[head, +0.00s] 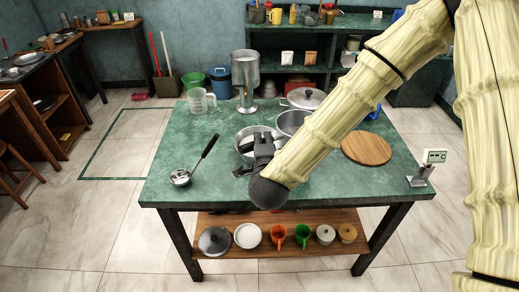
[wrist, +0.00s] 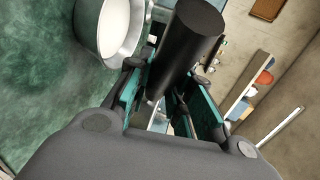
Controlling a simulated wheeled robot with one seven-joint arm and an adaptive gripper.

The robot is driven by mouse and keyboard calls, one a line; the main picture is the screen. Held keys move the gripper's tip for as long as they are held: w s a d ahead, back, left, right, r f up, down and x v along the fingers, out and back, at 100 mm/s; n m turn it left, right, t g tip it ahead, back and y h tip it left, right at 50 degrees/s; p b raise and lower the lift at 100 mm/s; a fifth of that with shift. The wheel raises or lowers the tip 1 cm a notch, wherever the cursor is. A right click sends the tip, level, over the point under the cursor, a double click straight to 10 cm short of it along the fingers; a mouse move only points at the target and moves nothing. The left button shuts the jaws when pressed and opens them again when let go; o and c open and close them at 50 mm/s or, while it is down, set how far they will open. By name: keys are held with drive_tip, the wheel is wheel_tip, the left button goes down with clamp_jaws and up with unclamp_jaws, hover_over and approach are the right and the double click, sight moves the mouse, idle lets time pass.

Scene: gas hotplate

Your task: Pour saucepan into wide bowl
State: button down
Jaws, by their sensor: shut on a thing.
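My gripper (head: 262,148) is over the front middle of the green table. In the wrist view its fingers (wrist: 172,105) are shut on a thick black handle (wrist: 185,45). A metal vessel with a pale inside, apparently the saucepan (head: 243,136), is by the gripper, partly hidden by it. A round metal vessel with a pale inside also shows in the wrist view (wrist: 86,30), beside the handle; the join is hidden. A second metal vessel, apparently the wide bowl (head: 290,122), stands just behind and to the right, partly covered by my arm. I cannot tell whether the two touch.
A ladle (head: 181,177) lies at the left of the table (head: 225,185). A clear jug (head: 200,101) and a tall metal urn (head: 245,78) stand behind. A lidded pot (head: 303,98) is at the back, a round wooden board (head: 366,148) and a small display device (head: 432,160) at right.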

drive_tip(key=shift+r, duration=0.2)
drive_tip(key=shift+r+p, duration=1.2)
drive_tip(key=shift+r, duration=0.75)
drive_tip(key=shift+d, duration=0.1)
